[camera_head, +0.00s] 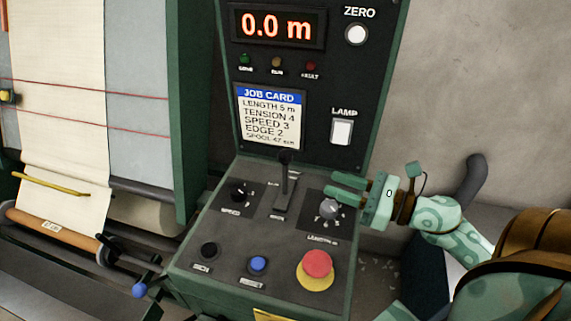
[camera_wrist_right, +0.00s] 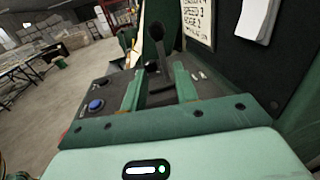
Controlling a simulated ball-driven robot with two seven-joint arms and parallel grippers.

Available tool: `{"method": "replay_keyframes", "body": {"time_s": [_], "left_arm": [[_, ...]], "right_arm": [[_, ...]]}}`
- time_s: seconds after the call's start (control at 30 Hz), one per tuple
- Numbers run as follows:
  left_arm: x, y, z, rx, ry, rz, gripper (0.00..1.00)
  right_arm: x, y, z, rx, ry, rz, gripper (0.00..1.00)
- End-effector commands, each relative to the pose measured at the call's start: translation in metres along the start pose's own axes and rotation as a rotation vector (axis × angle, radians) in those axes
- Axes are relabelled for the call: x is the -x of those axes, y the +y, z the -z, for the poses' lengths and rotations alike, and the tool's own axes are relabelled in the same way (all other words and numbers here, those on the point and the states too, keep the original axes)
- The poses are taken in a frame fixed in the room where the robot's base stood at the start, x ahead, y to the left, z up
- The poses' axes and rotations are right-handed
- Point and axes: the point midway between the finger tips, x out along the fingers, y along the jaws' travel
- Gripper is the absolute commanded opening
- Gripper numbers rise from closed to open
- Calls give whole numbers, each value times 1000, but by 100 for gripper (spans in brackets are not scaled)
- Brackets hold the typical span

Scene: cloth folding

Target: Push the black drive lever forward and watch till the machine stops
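The black drive lever (camera_head: 284,175) stands upright in its slot on the sloping control panel (camera_head: 190,255). The display (camera_head: 276,26) reads 0.0 m. The machine's cream cloth (camera_head: 65,90) hangs at the left. My left gripper is not in view.
The panel carries a speed knob (camera_head: 240,191), a black button (camera_head: 209,250), a blue reset button (camera_head: 258,264) and a red stop button (camera_head: 317,264). A job card (camera_head: 270,117) and a white lamp switch (camera_head: 342,131) are on the upright panel behind the lever.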

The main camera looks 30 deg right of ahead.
Motion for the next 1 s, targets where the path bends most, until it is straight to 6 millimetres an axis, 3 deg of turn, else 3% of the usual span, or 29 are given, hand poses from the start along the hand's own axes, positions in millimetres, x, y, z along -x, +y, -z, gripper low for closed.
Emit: {"method": "replay_keyframes", "body": {"time_s": [0.3,0.5,0.7,0.93,1.0], "left_arm": [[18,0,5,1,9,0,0],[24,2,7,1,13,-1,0],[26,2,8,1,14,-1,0],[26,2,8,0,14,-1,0],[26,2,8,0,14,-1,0]], "right_arm": [[-82,-1,-5,1,-5,-1,30],[-115,-1,-3,-2,-3,2,30],[-128,0,-1,-2,-1,1,30],[-128,0,0,-3,-1,1,30],[-128,0,0,-3,-1,1,13]]}}
